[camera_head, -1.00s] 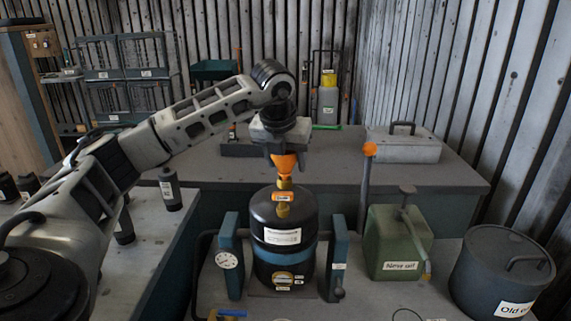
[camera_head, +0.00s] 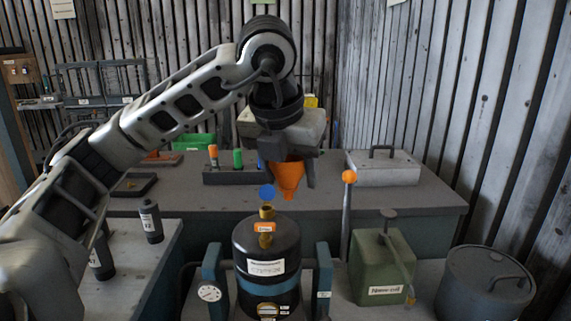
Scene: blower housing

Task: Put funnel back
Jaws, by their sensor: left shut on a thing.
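The orange funnel (camera_head: 289,178) is between the fingers of my left gripper (camera_head: 287,174), which is shut on it from above. The funnel is about upright with its spout down. It is above and a little to the right of the brass neck (camera_head: 267,212) on the black tank (camera_head: 266,243), with a visible gap between spout and neck. The tank stands between two teal posts. My right gripper is not in view.
A small blue disc (camera_head: 267,192) shows just above the neck; I cannot tell what it belongs to. An orange-topped lever (camera_head: 347,205) and a green can (camera_head: 378,265) stand right of the tank. A rack (camera_head: 222,176) is behind on the back bench, with a grey box (camera_head: 384,168) to the right.

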